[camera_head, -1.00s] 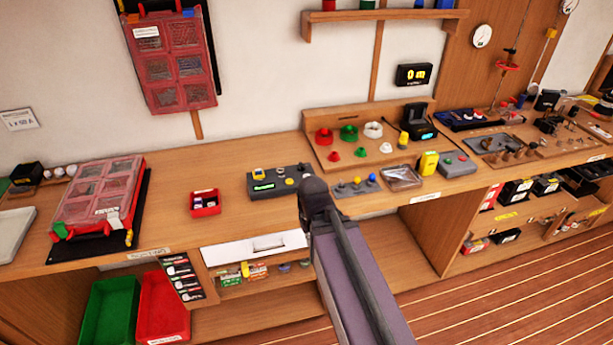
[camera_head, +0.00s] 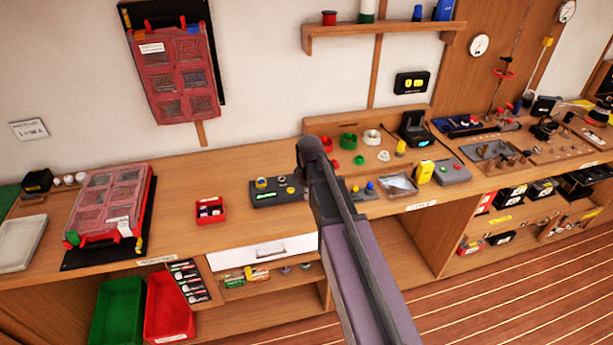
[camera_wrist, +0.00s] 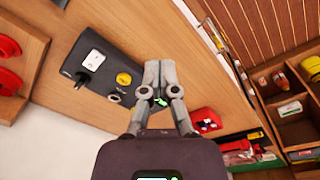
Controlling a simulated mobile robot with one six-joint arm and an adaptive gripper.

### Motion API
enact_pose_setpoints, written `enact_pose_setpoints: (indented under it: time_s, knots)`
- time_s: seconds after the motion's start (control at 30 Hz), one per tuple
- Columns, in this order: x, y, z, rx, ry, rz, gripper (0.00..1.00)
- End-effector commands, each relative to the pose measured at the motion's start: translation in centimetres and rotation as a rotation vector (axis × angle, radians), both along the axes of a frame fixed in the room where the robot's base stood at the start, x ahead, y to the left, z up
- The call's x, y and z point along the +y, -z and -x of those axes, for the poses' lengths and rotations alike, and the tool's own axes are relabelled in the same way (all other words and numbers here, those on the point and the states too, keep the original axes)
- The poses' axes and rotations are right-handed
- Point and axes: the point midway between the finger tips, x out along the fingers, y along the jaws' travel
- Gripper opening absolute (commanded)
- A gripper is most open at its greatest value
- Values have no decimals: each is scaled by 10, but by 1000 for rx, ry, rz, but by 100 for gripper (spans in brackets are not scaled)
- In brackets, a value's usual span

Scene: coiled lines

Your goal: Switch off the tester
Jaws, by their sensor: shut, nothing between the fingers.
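The tester appears to be the dark flat box (camera_head: 292,199) on the bench in the head view, with a green display, a yellow knob and other small controls. In the wrist view, a dark panel (camera_wrist: 112,52) carries a white switch-like part (camera_wrist: 93,60), a yellow knob (camera_wrist: 124,78) and a ring. A green patch shows between the finger links. My gripper (camera_wrist: 160,66) is shut and empty, its fingertips overlapping the right end of the panel. I cannot tell whether they touch it. In the head view my arm hides the gripper and the box's right end.
A small red tray (camera_head: 210,211) stands left of the box. A red organiser case (camera_head: 107,204) lies further left. To the right are a yellow device (camera_head: 425,167) and a grey box with buttons (camera_head: 452,173). Bare bench lies between the red tray and the case.

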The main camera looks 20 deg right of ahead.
Motion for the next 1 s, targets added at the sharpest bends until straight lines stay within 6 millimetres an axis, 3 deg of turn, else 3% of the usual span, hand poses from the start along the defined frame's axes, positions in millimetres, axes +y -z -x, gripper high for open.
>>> enact_pose_setpoints:
  time_s: [0.1,0.5,0.7,1.0]
  knots:
    - [-6,-16,-29,-10,-124,9,0]
    - [-26,-51,-100,-42,-530,48,0]
    - [-32,-59,-120,-50,-656,63,0]
    - [-35,-61,-125,-53,-703,68,0]
